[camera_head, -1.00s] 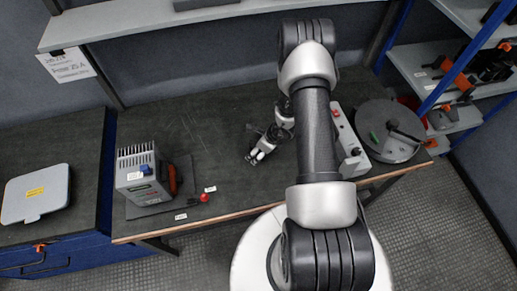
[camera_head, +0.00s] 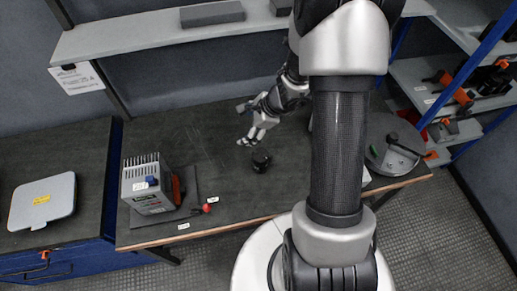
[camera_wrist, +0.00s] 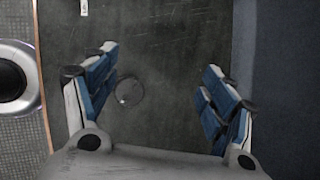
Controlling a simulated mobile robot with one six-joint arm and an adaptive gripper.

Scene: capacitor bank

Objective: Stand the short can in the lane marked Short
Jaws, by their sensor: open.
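A short black can (camera_head: 260,161) stands upright on the dark bench top, near the middle of the bench. In the wrist view a dark round outline (camera_wrist: 129,91) with a small bright glint, apparently this can from above, lies nearer the left finger. My gripper (camera_head: 246,123) is open and empty, beyond the can and apart from it in the head view. Its blue-padded fingers also show wide apart in the wrist view (camera_wrist: 160,62). I cannot make out a lane marked Short.
A grey finned unit (camera_head: 149,187) stands at the bench's left, with a red knob (camera_head: 206,208) and small unreadable labels beside it. A round grey device (camera_head: 393,145) is at the right, partly behind my arm. A shelf (camera_head: 140,33) hangs above the back. The bench between is clear.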

